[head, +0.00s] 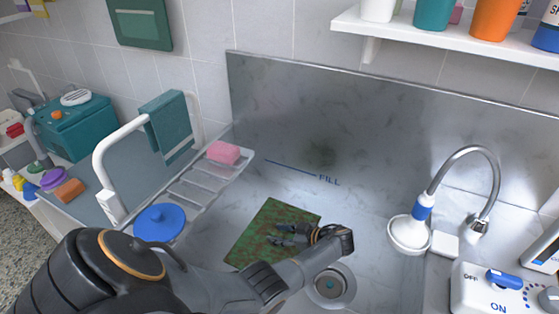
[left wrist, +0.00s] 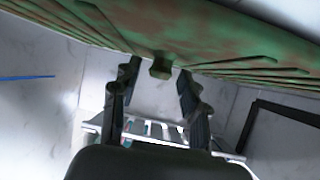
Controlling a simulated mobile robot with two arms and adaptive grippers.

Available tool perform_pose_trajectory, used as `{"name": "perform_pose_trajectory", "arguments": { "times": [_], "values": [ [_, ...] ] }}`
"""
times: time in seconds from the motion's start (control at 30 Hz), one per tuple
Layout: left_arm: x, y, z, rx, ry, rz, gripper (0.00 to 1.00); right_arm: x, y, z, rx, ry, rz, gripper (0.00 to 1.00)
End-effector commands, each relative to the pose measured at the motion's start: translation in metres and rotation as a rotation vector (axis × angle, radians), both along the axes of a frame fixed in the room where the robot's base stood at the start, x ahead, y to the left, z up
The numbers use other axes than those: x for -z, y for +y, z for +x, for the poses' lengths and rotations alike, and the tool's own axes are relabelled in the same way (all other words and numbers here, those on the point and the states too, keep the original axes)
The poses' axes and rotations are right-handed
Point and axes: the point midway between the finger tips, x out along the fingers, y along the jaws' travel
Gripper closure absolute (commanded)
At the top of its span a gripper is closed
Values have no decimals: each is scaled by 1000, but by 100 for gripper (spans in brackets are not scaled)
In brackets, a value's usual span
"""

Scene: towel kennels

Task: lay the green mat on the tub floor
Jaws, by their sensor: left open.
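The green mat (head: 262,222), mottled with brown, is in the grey tub (head: 370,215), and I see no fold in it. I cannot tell whether all of it touches the tub floor. My left gripper (head: 283,234) is over the mat's right part with its fingers apart. In the left wrist view the mat (left wrist: 235,40) spans the top, with ridges and a small tab (left wrist: 160,69). The open fingers of the left gripper (left wrist: 159,76) are on either side of that tab, with a gap showing. My right gripper is not in view.
A rack with a pink soap (head: 223,152) and a blue lid (head: 160,222) spans the tub's left side. The tub floor behind the mat is clear.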

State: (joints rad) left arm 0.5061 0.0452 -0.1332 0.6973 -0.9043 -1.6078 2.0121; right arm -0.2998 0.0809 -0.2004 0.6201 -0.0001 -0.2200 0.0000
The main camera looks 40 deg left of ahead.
Motion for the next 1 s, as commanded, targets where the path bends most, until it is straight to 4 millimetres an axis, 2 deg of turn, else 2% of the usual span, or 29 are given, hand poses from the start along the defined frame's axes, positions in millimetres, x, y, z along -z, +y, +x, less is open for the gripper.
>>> {"name": "perform_pose_trajectory", "arguments": {
  "times": [0.2,0.4,1.0],
  "values": [
    [-19,-35,8,3,-3,-4,56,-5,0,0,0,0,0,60],
    [-31,-58,13,3,-3,-2,56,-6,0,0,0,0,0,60],
    [-35,-63,14,2,-1,-1,56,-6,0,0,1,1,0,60]
  ]
}}
